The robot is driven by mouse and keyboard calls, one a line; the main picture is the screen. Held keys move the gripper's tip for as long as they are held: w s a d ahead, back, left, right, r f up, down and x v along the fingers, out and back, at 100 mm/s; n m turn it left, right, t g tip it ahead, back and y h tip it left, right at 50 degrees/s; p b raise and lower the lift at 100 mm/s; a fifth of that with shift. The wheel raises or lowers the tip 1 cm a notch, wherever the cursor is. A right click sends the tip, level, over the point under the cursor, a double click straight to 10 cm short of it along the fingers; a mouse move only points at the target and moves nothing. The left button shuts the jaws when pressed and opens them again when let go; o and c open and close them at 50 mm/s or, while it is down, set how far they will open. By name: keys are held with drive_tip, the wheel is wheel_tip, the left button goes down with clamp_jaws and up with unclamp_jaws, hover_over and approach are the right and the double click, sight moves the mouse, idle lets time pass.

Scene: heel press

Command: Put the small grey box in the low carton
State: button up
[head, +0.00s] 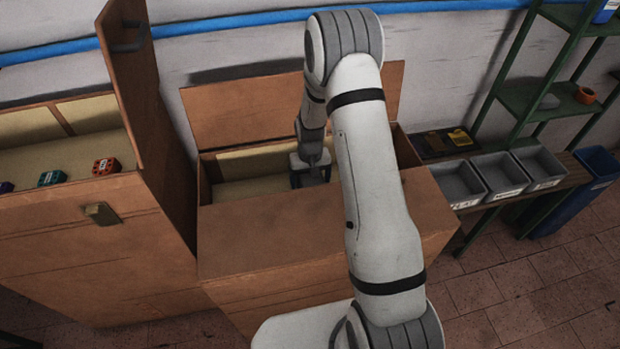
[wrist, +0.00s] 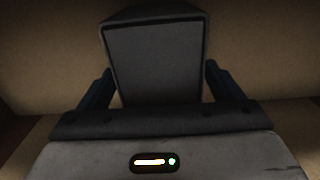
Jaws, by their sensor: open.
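The small grey box (wrist: 157,62) stands upright between my open fingers in the wrist view, close to both. In the head view my gripper (head: 311,176) reaches down inside an open brown carton (head: 265,232) in the middle. The gripper also shows in the wrist view (wrist: 160,88). In the head view the box is not clear, and my arm hides part of the carton's inside. I cannot tell for certain whether this carton is the low one.
A brown case (head: 65,235) with a raised panel stands at left, with several small coloured blocks inside. Right of the carton, a bench holds grey trays (head: 497,172) and a dark tray (head: 433,153). A green shelf (head: 527,95) and blue bin (head: 592,165) stand at right.

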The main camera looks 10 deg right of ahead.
wheel_tip(320, 180, up, 12)
drive_tip(key=s+r+t, duration=0.1)
drive_tip(key=s+r, duration=1.1)
drive_tip(key=r, duration=0.3)
drive_tip(key=s+r, duration=0.2)
drive_tip(key=s, duration=0.5)
drive_tip(key=s+r+t, duration=0.1)
drive_tip(key=s+r, duration=0.1)
drive_tip(key=s, duration=0.5)
drive_tip(key=shift+s+r+p, duration=0.2)
drive_tip(key=shift+r+p, duration=0.15)
drive_tip(key=shift+d, duration=0.1)
